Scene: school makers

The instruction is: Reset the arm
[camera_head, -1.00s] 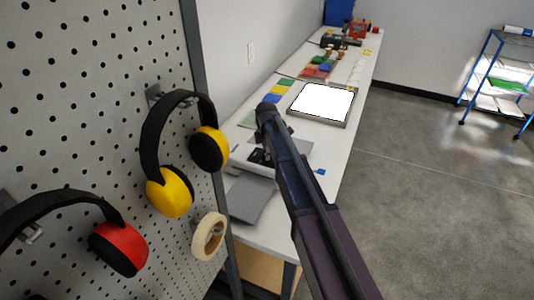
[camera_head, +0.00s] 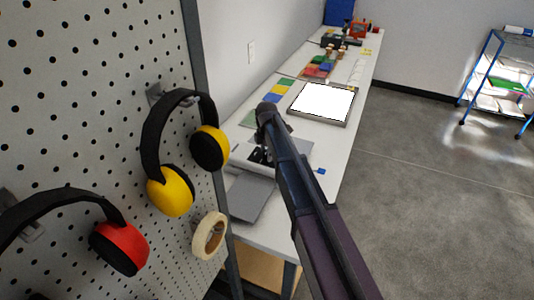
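My arm reaches from the bottom right up over the long white table. My gripper (camera_head: 262,153) is at the far end of the arm, mostly hidden behind the arm's wrist. Only small dark parts of it show, above a grey machine on the table. I cannot see its fingertips clearly, nor whether it holds anything.
A pegboard (camera_head: 75,120) stands close at left with yellow earmuffs (camera_head: 171,192), red earmuffs (camera_head: 119,249) and a tape roll (camera_head: 208,236). The white table (camera_head: 333,150) holds a light panel (camera_head: 322,103) and coloured blocks (camera_head: 318,69). A blue-framed cart (camera_head: 478,80) stands far right. Floor at right is clear.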

